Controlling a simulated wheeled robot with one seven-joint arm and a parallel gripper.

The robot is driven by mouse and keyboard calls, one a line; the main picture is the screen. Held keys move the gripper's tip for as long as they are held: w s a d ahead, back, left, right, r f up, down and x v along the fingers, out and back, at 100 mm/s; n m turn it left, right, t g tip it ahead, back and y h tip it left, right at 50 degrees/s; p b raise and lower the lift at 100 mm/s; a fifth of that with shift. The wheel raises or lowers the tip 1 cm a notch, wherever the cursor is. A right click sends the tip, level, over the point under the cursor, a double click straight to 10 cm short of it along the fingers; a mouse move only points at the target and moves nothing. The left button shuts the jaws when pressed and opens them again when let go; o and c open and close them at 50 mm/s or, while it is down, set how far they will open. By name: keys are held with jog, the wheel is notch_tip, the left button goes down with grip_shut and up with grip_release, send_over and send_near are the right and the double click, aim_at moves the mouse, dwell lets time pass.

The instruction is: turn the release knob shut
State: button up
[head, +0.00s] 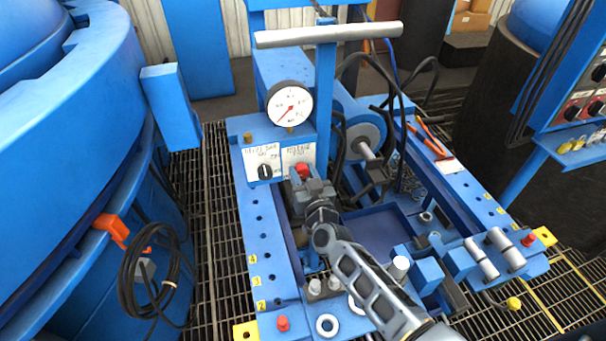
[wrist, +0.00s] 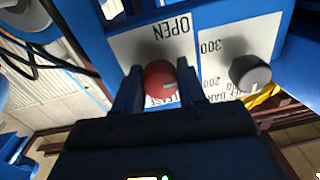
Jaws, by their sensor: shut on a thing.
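The release knob (wrist: 160,78) is red and round, on a white label plate with the word OPEN printed beside it. In the wrist view it sits between the two fingers of my gripper (wrist: 158,85), which are closed on its sides. In the head view the red knob (head: 303,169) shows just past my gripper (head: 303,182), below the pressure gauge, partly hidden by the gripper.
The round gauge (head: 290,104) is just above. A grey T-handle (head: 328,35) rises behind. Black hoses (head: 378,75) hang to the right.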

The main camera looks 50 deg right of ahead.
jog(key=m, duration=0.4)
jog(key=shift+f+m+b, duration=0.1)
jog(key=shift+m+b, duration=0.3)
jog(key=m+b, duration=0.1)
jog(key=m, duration=0.4)
jog(key=shift+m, duration=0.3)
jog(key=m+b, duration=0.1)
jog(key=m, duration=0.3)
jog(key=shift+a+m+h, duration=0.1)
jog(key=shift+m+h, duration=0.2)
jog(key=m+b, duration=0.1)
jog(key=m, duration=0.3)
jog(key=shift+m, duration=0.4)
jog(key=o, duration=1)
jog(key=shift+o, duration=0.2)
